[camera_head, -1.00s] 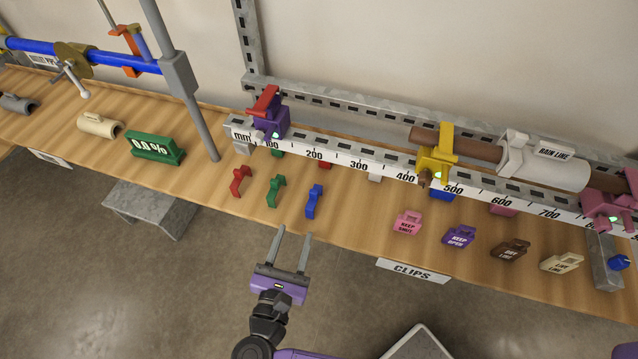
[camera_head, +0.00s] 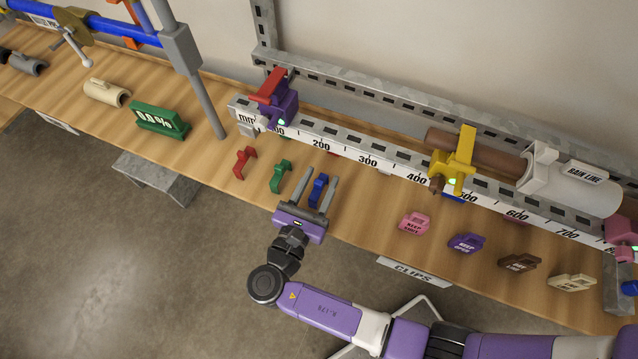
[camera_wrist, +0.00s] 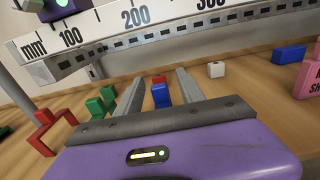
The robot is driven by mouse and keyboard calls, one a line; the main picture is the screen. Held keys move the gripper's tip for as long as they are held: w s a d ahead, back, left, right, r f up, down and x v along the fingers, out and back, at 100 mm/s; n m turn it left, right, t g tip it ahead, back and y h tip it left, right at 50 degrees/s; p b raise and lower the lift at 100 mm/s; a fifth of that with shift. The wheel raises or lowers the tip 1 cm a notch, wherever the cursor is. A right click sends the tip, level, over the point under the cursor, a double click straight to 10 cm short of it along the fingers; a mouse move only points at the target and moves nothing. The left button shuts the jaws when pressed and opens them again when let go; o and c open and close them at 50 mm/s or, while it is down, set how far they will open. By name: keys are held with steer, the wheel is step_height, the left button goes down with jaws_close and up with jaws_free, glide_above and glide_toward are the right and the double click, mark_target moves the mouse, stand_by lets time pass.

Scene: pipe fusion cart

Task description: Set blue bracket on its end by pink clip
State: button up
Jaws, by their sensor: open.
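The blue bracket (camera_head: 318,189) is a small arch-shaped piece at the front of the bench. It also shows in the wrist view (camera_wrist: 161,95), between my fingers. My gripper (camera_head: 320,180) is open, with one finger on each side of the bracket. I cannot tell whether either finger touches it. The pink clip (camera_head: 414,223) marked "KEEP SHUT" lies to the right of the bracket, with bare wood between them. Part of it shows at the right edge of the wrist view (camera_wrist: 309,80).
A green bracket (camera_head: 281,176) and a red bracket (camera_head: 244,162) stand left of my gripper. The white scale rail (camera_head: 345,160) runs behind. Purple (camera_head: 467,243), brown (camera_head: 518,263) and cream (camera_head: 571,283) clips sit right of the pink one.

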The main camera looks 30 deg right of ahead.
mark_target(324, 176)
steer(key=shift+x, duration=1.55)
steer(key=shift+w, duration=0.1)
steer(key=shift+c, duration=0.3)
jaws_close()
steer(key=shift+r, duration=0.85)
steer(key=shift+a+r+p, duration=0.25)
steer(key=shift+r+p, duration=0.05)
steer(key=shift+r, duration=0.7)
steer(key=b+v, duration=0.1)
steer(key=v, duration=1.6)
steer(key=shift+s+a+b, duration=0.25)
steer(key=shift+s+b, duration=0.05)
steer(key=shift+b, duration=0.05)
